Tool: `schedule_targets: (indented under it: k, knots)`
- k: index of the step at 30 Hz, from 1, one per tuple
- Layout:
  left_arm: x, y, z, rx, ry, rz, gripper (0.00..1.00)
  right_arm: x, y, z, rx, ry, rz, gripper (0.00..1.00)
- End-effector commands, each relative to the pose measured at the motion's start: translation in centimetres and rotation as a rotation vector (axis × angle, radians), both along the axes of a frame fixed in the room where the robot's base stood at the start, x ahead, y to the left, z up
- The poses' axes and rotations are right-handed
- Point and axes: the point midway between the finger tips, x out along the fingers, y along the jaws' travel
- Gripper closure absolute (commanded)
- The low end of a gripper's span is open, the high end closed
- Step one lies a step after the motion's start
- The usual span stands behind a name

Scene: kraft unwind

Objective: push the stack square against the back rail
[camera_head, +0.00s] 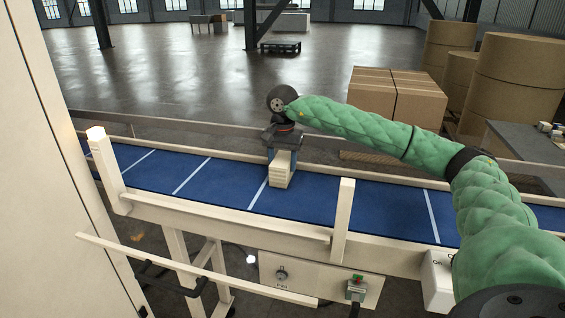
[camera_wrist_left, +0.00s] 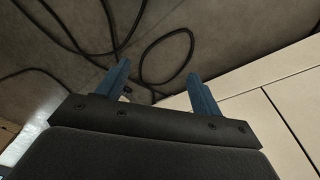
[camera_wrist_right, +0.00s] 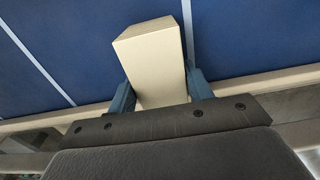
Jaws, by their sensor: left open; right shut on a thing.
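The stack (camera_head: 281,174) is a cream block with fine layer lines on its near face. It is on or just above the blue conveyor belt (camera_head: 320,201); I cannot tell which. My right gripper (camera_head: 282,156) is shut on it from above, and in the right wrist view the stack (camera_wrist_right: 152,62) sits between both blue fingers. The back rail (camera_head: 350,172) runs along the far side of the belt, behind the stack. A gap between stack and rail is hard to judge. My left gripper (camera_wrist_left: 160,90) shows only in its wrist view, open and empty above the floor.
White lines (camera_head: 191,175) cross the belt. A cream post (camera_head: 343,219) stands at the near rail, and another post (camera_head: 104,158) at the left end. A control panel (camera_head: 320,280) hangs below. Cartons (camera_head: 395,95) and large brown rolls (camera_head: 520,75) stand behind. The belt left of the stack is clear.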

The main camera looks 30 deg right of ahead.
Motion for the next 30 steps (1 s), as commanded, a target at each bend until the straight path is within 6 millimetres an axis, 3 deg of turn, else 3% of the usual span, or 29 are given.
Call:
schedule_targets:
  k: [9, 10, 13, 14, 23, 30]
  knots:
    - [0.0, 0.0, -0.1, 0.000, 0.000, 0.000, 0.34, -0.1, 0.1, 0.0, 0.001, 0.001, 0.001, 0.72]
    - [0.0, 0.0, -0.1, 0.000, 0.000, 0.000, 0.34, -0.1, 0.1, -0.1, 0.001, 0.001, 0.002, 0.45]
    - [0.0, 0.0, -0.1, 0.000, 0.000, 0.000, 0.34, -0.1, 0.2, -0.1, 0.001, 0.001, 0.002, 0.26]
    - [0.0, 0.0, -0.1, 0.000, 0.000, 0.000, 0.34, -0.1, 0.2, -0.1, 0.001, 0.001, 0.002, 0.24]
    - [0.0, 0.0, 0.0, 0.000, 0.000, 0.000, 0.34, -0.1, 0.2, -0.1, 0.001, 0.002, 0.002, 0.24]
    - [0.2, -0.1, 2.6, -0.004, -0.003, 0.000, 0.34, -0.1, 0.2, -0.1, 0.001, 0.002, 0.002, 0.24]
